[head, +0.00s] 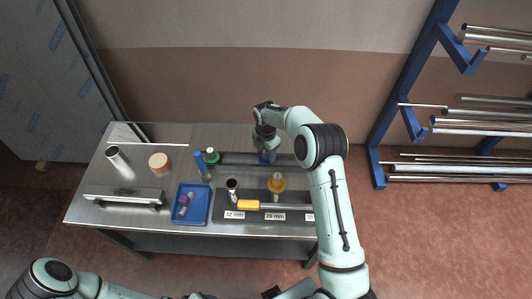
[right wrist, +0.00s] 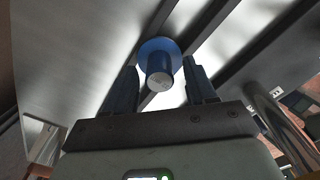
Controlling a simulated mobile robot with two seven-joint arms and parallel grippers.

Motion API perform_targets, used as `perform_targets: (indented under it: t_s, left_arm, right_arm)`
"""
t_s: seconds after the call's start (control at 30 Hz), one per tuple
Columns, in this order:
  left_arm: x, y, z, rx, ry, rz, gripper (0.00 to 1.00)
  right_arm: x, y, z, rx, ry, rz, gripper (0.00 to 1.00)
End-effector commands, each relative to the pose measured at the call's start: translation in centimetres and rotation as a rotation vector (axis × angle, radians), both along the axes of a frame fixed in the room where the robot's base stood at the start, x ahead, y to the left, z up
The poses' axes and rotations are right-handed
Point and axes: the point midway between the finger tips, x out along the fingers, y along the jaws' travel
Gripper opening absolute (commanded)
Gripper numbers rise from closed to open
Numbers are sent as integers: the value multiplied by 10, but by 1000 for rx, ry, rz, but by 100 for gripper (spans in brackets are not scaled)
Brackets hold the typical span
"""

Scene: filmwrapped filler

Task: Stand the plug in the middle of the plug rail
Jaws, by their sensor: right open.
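In the head view the plug rail (head: 236,158) is a dark strip along the back of the workbench. A blue plug (head: 264,157) stands at the rail, partly hidden by my right arm. A green plug (head: 212,156) is at the rail's left end. In the right wrist view the blue plug (right wrist: 159,62) has a wide blue flange and a pale round end. My right gripper (right wrist: 161,82) is open, with one finger on each side of the blue plug and gaps showing. My left gripper is out of view; only part of its arm shows at the bottom left.
A blue tray (head: 191,204) holds small parts. A blue cylinder (head: 201,164), metal tube (head: 232,187), gold-topped piece (head: 277,184) and yellow-handled tool (head: 250,204) are nearby. A steel cylinder (head: 119,159) and tan disc (head: 159,161) stand at left. A pipe rack (head: 400,110) is at right.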

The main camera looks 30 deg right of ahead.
Motion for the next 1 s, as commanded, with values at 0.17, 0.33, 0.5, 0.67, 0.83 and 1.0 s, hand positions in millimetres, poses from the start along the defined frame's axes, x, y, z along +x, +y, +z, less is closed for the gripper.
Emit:
perform_targets:
  t_s: [0.17,0.33,0.5,0.67,0.83,1.0]
  left_arm:
    - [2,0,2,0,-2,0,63]
    - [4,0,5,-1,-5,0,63]
    - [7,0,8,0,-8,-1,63]
    - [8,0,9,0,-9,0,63]
    - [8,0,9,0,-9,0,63]
    - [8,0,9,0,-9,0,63]
  right_arm:
    - [1,-1,39,-1,-5,0,56]
    - [2,0,76,-1,-6,0,56]
    - [1,0,102,-1,-4,1,56]
    - [1,0,112,-1,-2,0,56]
    - [0,0,113,-1,-1,0,56]
    - [0,0,113,-1,-1,0,56]
